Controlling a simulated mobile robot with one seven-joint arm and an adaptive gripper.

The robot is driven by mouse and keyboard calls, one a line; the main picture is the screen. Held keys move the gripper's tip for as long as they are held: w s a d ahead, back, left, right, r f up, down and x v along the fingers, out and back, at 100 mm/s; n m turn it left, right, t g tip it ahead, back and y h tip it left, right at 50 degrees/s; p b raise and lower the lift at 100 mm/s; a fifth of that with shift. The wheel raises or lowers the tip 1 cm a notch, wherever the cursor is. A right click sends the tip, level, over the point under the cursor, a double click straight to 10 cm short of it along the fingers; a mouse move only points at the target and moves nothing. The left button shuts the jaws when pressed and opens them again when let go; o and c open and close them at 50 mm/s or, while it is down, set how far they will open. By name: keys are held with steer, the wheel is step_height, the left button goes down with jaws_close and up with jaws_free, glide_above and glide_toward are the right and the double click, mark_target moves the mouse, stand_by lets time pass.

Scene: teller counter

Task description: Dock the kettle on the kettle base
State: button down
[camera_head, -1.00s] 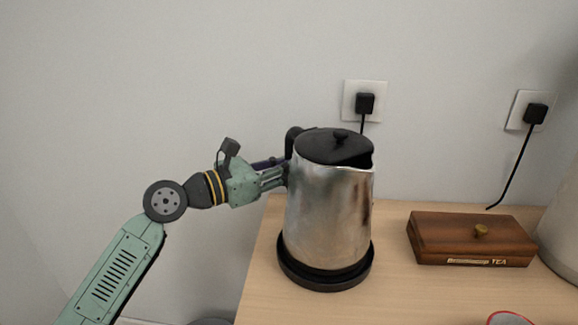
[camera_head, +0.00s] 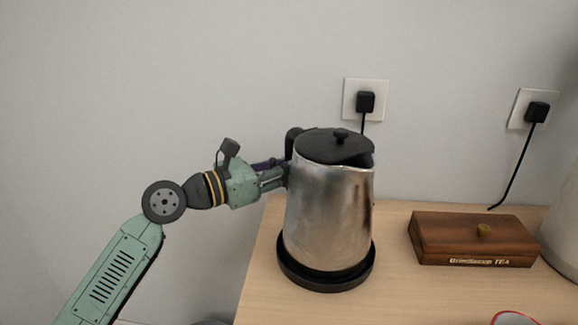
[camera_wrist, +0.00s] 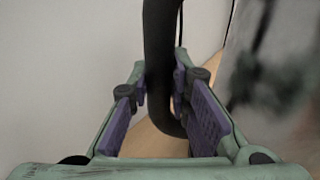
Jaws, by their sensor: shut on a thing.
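The kettle (camera_head: 328,215) is a steel jug with a black lid and a black handle (camera_wrist: 159,60). It stands upright on the round black kettle base (camera_head: 327,285) near the counter's left edge. The base's rim shows around the kettle's bottom; whether the kettle is fully seated cannot be told. My gripper (camera_head: 284,176) reaches in from the left and is shut on the handle. In the wrist view my purple-padded fingers (camera_wrist: 160,95) are on either side of the handle. The kettle body hides part of the handle and fingertips in the head view.
A wooden tea box (camera_head: 472,239) with a brass knob lies to the right. A red-rimmed item (camera_head: 515,318) is at the front edge of view. Two wall sockets with black plugs (camera_head: 366,101) (camera_head: 537,112) are behind. Counter (camera_head: 395,295) is bare between the base and box.

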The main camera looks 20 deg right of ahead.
steer(key=shift+f+b, duration=0.35)
steer(key=shift+b, duration=0.15)
steer(key=c, duration=1.8)
jaws_free()
steer(key=shift+f, duration=0.15)
steer(key=shift+a+f, duration=0.1)
steer(key=shift+a, duration=0.15)
steer(key=b+v, duration=0.5)
steer(key=v, duration=0.5)
steer(key=shift+s+a+b, duration=0.1)
steer(key=shift+a+b, duration=0.15)
steer(key=shift+b, duration=0.05)
steer(key=shift+r, duration=0.25)
